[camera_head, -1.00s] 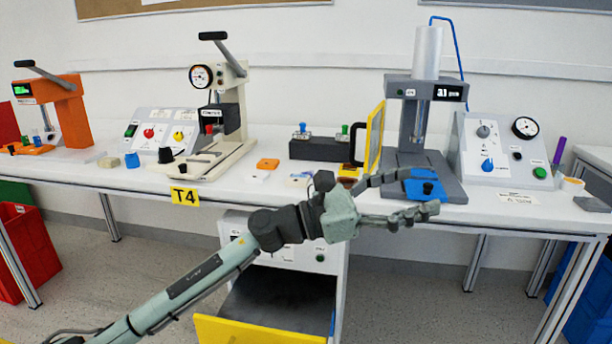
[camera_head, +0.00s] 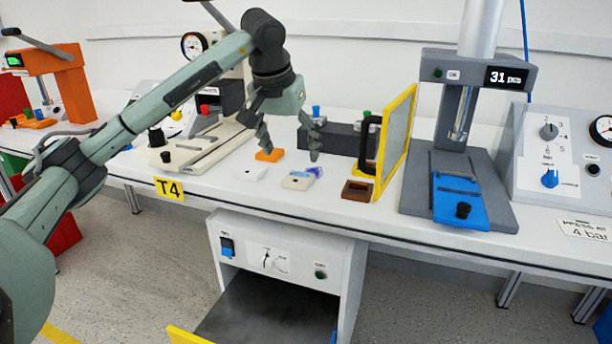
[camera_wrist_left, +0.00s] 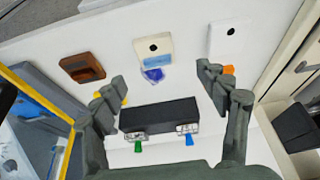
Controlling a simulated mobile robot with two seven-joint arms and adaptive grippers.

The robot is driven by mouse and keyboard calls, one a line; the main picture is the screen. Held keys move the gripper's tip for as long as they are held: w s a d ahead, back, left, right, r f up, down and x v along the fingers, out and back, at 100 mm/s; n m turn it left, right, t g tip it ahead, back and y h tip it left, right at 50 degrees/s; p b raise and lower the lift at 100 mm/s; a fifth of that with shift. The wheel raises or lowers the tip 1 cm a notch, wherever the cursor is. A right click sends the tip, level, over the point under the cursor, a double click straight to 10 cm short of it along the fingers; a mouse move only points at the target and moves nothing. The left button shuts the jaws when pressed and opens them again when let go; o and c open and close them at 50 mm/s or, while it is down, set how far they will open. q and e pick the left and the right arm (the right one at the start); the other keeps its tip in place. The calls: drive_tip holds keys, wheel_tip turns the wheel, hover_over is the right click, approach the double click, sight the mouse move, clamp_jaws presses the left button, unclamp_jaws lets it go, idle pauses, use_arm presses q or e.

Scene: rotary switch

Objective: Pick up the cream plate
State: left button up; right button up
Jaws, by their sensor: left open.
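The cream plate (camera_head: 296,182) lies flat on the table top, between the white plate and the brown block. It also shows in the left wrist view, with a dark round hole (camera_wrist_left: 153,47). A small blue-violet piece (camera_wrist_left: 153,75) is at its edge. My left gripper (camera_head: 291,155) points down, open and empty, with its fingers above and around the plate's area. In the left wrist view the open fingers (camera_wrist_left: 160,76) are spread to either side of the blue-violet piece, apart from the plate. My right gripper is not in view.
A white plate (camera_head: 252,173) and an orange piece (camera_head: 269,155) lie to the left. A brown block (camera_head: 357,190) and a yellow-framed guard (camera_head: 397,140) stand to the right. A dark block with coloured knobs (camera_head: 345,140) is behind. A grey press (camera_head: 455,120) stands further right.

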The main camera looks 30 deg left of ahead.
sight(298, 178)
use_arm(q)
drive_tip(key=x, duration=0.5)
drive_tip(key=shift+s+d+f, duration=0.25)
drive_tip(key=shift+d+f, duration=0.1)
drive_tip(key=shift+f, duration=0.1)
drive_tip(key=shift+w+a+f, duration=0.1)
drive_tip(key=shift+w+f, duration=0.1)
drive_tip(key=shift+f, duration=0.2)
drive_tip(key=c, duration=1.2)
drive_tip(key=shift+c, duration=0.2)
